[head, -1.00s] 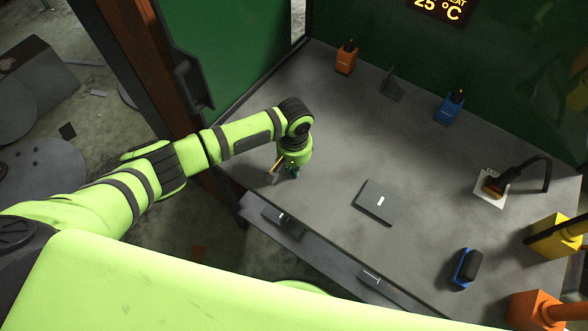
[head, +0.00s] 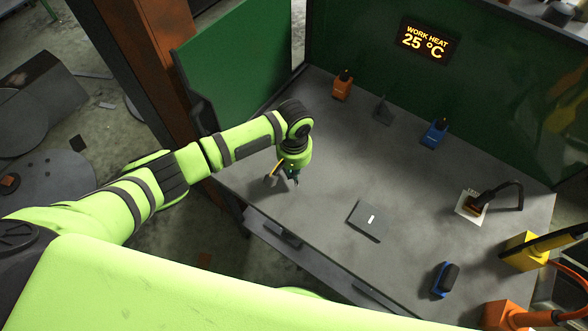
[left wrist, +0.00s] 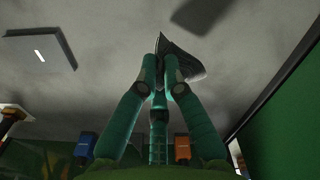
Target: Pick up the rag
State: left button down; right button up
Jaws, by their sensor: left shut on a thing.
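The rag (left wrist: 187,64) is a dark grey folded piece of cloth in the left wrist view. My left gripper (left wrist: 162,78) has its teal fingers closed on it, and part of the cloth sticks out beyond the fingertips to the right. A dark shadow lies apart from it on the table, so it appears lifted. In the head view my left gripper (head: 284,178) hangs over the left part of the grey table; the rag is too small and dark to make out clearly there. My right gripper is not in view.
The grey table (head: 320,130) holds a flat dark box (head: 366,224), an orange bottle (head: 342,85), a blue bottle (head: 434,133), a dark wedge (head: 383,111) and a blue-and-black block (head: 446,279). A yellow holder (head: 522,250) stands at the right. The table's middle is mostly clear.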

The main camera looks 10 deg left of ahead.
pick_arm(q)
notch_tip(320, 180, up, 9)
dwell(0.3)
